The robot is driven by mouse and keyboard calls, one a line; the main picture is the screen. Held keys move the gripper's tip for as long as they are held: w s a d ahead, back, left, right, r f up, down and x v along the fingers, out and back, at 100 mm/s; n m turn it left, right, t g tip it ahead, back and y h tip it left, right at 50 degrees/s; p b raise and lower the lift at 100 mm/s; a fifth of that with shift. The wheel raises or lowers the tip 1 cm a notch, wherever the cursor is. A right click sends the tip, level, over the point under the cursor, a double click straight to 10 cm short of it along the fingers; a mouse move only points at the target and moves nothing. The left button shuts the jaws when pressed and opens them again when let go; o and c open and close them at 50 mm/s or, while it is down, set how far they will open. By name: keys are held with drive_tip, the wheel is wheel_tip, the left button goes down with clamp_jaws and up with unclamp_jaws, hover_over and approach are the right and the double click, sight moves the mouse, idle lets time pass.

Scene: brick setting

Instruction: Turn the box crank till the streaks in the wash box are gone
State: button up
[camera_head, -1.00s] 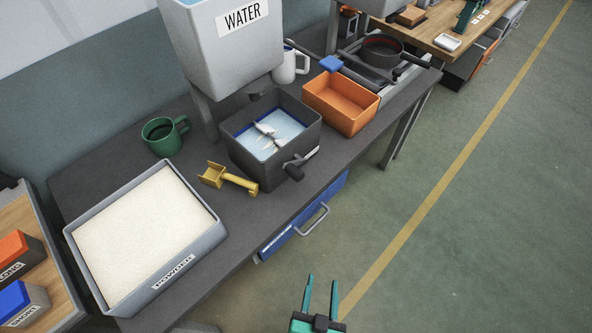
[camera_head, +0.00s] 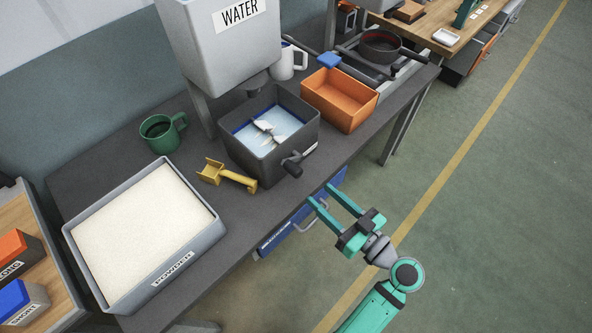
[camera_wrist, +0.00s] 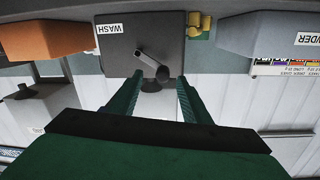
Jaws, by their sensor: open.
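The wash box (camera_head: 240,153) is a dark grey open box on the grey bench, with light blue water and whitish streaks (camera_head: 266,130) inside. Its crank (camera_head: 292,163) sticks out of the front wall with a dark knob. In the wrist view the box front (camera_wrist: 118,56) carries a WASH label, and the crank (camera_wrist: 151,63) shows between and beyond my fingers. My gripper (camera_head: 320,194) is open and empty, in front of the bench edge, below and to the right of the crank, apart from it. The fingers also show in the wrist view (camera_wrist: 153,95).
A yellow scoop (camera_head: 228,176) and a powder tray (camera_head: 140,235) lie left of the box. An orange bin (camera_head: 340,98) stands close on its right. The water tank (camera_head: 228,50) and a green mug (camera_head: 161,133) are behind. A blue drawer (camera_head: 275,238) is under the bench.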

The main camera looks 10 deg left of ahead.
sight(300, 175)
drive_tip(key=shift+n+y, duration=0.5)
drive_tip(key=shift+n, duration=0.1)
drive_tip(key=x, duration=0.3)
drive_tip(key=r+x, duration=0.1)
drive_tip(key=x, duration=0.6)
drive_tip(key=shift+a+r, duration=0.2)
drive_tip(key=shift+a, duration=0.1)
drive_tip(key=shift+c, duration=0.5)
drive_tip(key=shift+w, duration=0.1)
clamp_jaws()
